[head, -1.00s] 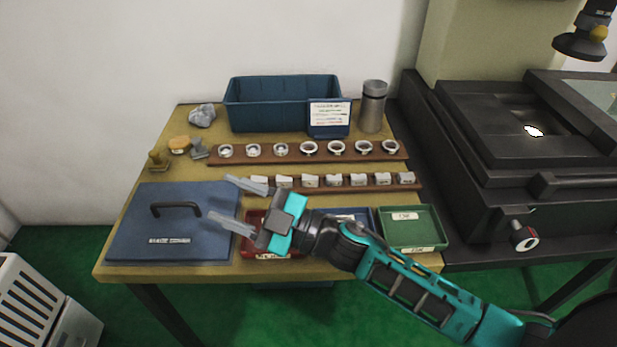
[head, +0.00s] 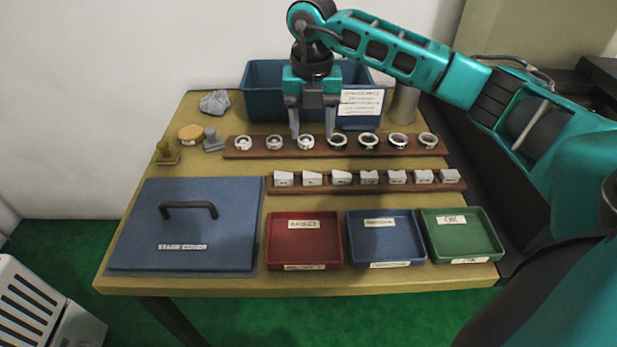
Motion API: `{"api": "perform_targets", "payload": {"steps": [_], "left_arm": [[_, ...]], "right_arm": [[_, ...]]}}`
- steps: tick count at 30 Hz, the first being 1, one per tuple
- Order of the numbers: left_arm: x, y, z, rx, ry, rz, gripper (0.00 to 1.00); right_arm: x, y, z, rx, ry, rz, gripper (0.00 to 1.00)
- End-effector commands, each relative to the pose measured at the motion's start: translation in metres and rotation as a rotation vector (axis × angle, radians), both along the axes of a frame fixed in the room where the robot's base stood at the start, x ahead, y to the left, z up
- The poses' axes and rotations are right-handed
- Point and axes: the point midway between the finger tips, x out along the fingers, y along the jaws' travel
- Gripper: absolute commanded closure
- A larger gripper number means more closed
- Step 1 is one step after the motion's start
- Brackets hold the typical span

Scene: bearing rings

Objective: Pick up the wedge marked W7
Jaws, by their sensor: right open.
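Several pale grey wedges (head: 370,178) stand in a row on the front wooden rack (head: 362,188). Each has a small label, but the marks are too small to read, so I cannot tell which wedge is W7. My right gripper (head: 312,122) is open and empty, pointing down over the back rack near its left-hand rings. In the picture it is above and behind the wedges, apart from them. My left gripper is not in view.
Several metal rings (head: 338,141) sit on the back wooden rack (head: 262,153). A blue bin (head: 262,78) stands behind. Red (head: 305,255), blue (head: 385,240) and green (head: 460,235) trays lie in front, looking empty. A blue lidded panel (head: 180,228) with a handle fills the front left.

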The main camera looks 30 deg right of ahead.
Motion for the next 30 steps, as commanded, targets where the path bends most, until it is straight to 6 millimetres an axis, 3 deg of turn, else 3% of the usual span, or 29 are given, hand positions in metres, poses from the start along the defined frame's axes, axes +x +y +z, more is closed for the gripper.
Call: {"api": "perform_targets", "payload": {"steps": [3, 9, 17, 25, 30], "left_arm": [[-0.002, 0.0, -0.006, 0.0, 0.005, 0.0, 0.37], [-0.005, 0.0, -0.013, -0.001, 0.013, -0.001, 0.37], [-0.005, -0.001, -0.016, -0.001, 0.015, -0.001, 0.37], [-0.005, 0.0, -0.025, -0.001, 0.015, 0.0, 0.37], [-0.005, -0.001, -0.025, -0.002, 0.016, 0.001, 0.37]], "right_arm": [[-0.001, 0.0, -0.027, 0.0, 0.006, 0.002, 0.45], [-0.001, 0.001, -0.058, 0.003, 0.003, 0.004, 0.45], [-0.001, 0.001, -0.074, 0.005, 0.002, 0.005, 0.45], [-0.003, -0.001, -0.113, 0.006, 0.004, 0.006, 0.45], [-0.002, -0.001, -0.118, 0.006, 0.0, 0.006, 0.45]]}}
